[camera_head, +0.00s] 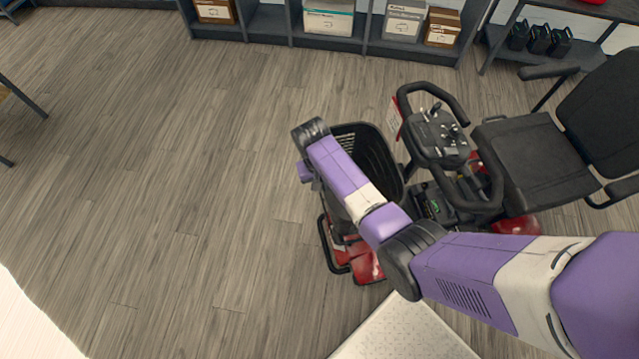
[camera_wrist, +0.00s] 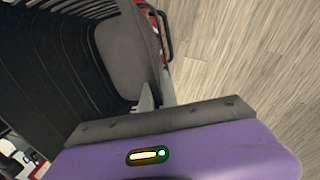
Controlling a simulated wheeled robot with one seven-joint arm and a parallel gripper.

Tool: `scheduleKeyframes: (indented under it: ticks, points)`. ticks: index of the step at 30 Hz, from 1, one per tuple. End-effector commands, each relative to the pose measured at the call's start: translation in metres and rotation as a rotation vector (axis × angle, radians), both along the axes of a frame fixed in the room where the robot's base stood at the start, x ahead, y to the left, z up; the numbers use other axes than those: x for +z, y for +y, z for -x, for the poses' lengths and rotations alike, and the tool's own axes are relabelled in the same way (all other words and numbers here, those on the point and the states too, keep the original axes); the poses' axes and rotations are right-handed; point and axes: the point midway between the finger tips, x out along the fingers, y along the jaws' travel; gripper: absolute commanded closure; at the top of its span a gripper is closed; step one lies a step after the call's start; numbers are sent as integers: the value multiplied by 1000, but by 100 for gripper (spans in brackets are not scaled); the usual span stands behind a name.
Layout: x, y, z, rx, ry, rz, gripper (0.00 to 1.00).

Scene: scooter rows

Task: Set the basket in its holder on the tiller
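The black basket (camera_head: 374,150) is in front of the scooter's tiller (camera_head: 438,138), partly covered by my arm in the head view. It also fills the upper left of the wrist view (camera_wrist: 62,62). In the wrist view my gripper (camera_wrist: 156,93) has one grey finger inside the basket's rim and one outside, close together with the wall between them. The fingertips are hidden in the head view. The holder on the tiller is hidden behind the basket, and I cannot tell whether the basket touches it.
The red scooter has a black seat (camera_head: 535,150) right of the tiller and a red front with a black bumper (camera_head: 335,245) below the basket. A light ramp or plate (camera_head: 405,335) lies at the bottom. Shelves with boxes (camera_head: 328,18) stand at the back. The left floor is clear.

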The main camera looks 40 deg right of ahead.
Motion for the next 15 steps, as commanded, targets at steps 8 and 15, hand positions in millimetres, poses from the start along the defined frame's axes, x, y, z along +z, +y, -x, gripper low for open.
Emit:
scheduleKeyframes:
  ticks: [8,15]
  points:
    - [-6,-1,0,0,-1,2,100]
    - [-16,-2,0,0,-1,2,100]
